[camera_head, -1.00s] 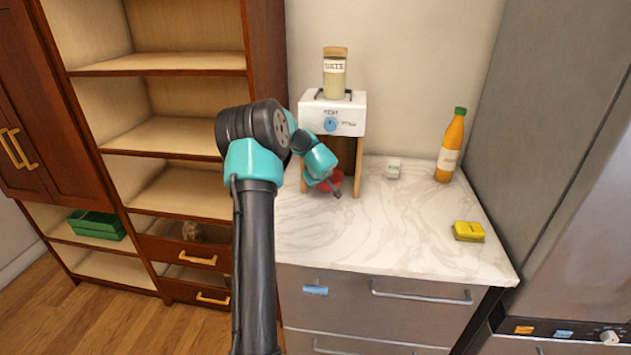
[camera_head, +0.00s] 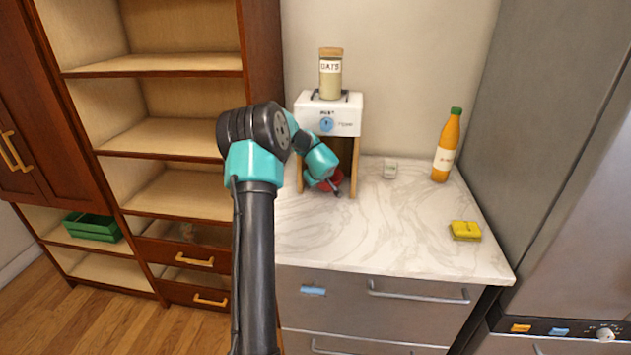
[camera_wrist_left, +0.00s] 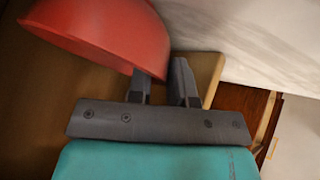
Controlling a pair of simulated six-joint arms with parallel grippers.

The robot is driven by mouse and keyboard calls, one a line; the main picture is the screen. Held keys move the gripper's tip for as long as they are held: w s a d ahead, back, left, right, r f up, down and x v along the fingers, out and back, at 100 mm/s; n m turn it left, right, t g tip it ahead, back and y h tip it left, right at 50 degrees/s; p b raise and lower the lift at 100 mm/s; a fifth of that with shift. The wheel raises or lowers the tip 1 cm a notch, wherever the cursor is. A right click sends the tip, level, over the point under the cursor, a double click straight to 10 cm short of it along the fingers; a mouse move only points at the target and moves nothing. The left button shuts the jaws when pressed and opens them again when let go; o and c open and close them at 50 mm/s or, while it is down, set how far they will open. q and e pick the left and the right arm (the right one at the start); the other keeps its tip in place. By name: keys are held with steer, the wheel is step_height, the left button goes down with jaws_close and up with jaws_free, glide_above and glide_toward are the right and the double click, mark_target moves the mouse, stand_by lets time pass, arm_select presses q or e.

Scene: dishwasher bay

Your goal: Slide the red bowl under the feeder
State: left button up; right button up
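The red bowl (camera_head: 333,181) sits low at the open front of the white feeder (camera_head: 330,113), between its wooden legs and mostly hidden by my wrist. My left gripper (camera_head: 335,189) is at the bowl. In the left wrist view, the bowl (camera_wrist_left: 105,30) fills the upper left. The bowl partly hides one fingertip. My right gripper is not in view.
An oats jar (camera_head: 330,75) stands on the feeder. Wooden shelves stand left, a grey appliance right. The counter's front middle is clear.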

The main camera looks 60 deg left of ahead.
arm_select(q)
steer(key=o, duration=0.4)
steer(key=shift+c, duration=0.2)
steer(key=shift+r, duration=0.1)
steer(key=v, duration=1.7)
steer(key=shift+s+d, duration=0.2)
steer(key=shift+w, duration=0.1)
